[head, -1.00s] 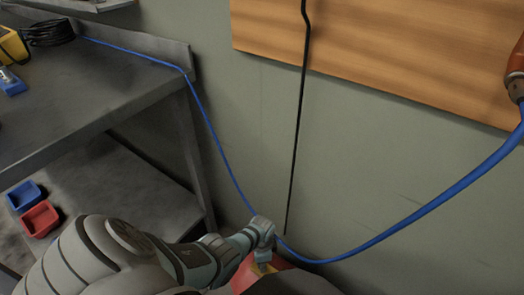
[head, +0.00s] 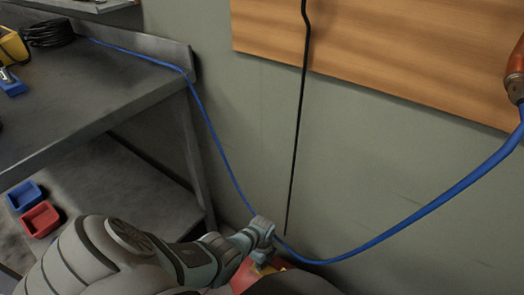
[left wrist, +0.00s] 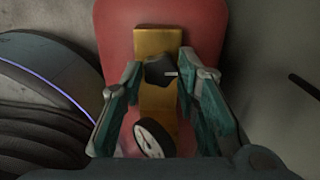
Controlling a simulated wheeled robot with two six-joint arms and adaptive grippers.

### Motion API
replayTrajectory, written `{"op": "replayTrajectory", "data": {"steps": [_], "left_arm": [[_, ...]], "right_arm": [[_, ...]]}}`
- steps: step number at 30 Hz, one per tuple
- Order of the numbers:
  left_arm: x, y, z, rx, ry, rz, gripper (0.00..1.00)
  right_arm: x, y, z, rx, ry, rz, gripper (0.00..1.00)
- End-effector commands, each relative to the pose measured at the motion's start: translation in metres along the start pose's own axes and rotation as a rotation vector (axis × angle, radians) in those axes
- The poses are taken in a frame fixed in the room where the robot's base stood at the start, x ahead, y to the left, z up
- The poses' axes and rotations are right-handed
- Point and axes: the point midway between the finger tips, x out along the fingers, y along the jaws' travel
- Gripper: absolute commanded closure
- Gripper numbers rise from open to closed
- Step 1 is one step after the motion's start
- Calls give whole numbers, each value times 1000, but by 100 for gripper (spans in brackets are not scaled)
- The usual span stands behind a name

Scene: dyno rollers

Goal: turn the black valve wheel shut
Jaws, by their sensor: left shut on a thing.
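In the left wrist view the black valve wheel (left wrist: 159,71) sits on a brass block (left wrist: 152,103) on the front of a red tank (left wrist: 210,28). A round white gauge (left wrist: 153,138) is below the wheel. My left gripper (left wrist: 160,62) has one teal finger on each side of the wheel and is shut on it; the exact contact is hard to see. In the head view the left gripper (head: 262,258) reaches down to the red tank (head: 244,280), and the wheel is hidden there. My right gripper is not in view.
A blue hose (head: 398,226) hangs from the workbench (head: 95,85) past the left wrist to the right. A black rod or cable (head: 297,140) hangs along the wall. Blue (head: 24,196) and red (head: 40,219) bins sit on the lower shelf.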

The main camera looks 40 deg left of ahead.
Motion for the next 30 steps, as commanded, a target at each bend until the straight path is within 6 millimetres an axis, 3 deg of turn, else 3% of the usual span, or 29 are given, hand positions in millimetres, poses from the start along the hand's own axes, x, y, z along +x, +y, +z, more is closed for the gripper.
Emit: {"op": "replayTrajectory", "data": {"steps": [16,17,20,30], "left_arm": [[0,-1,0,33,0,-2,99],[0,-1,0,33,0,-2,69],[0,-1,0,32,0,-2,53],[-1,0,0,31,0,-1,50]], "right_arm": [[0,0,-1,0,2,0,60],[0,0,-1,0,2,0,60],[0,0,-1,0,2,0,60],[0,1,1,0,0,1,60]]}}
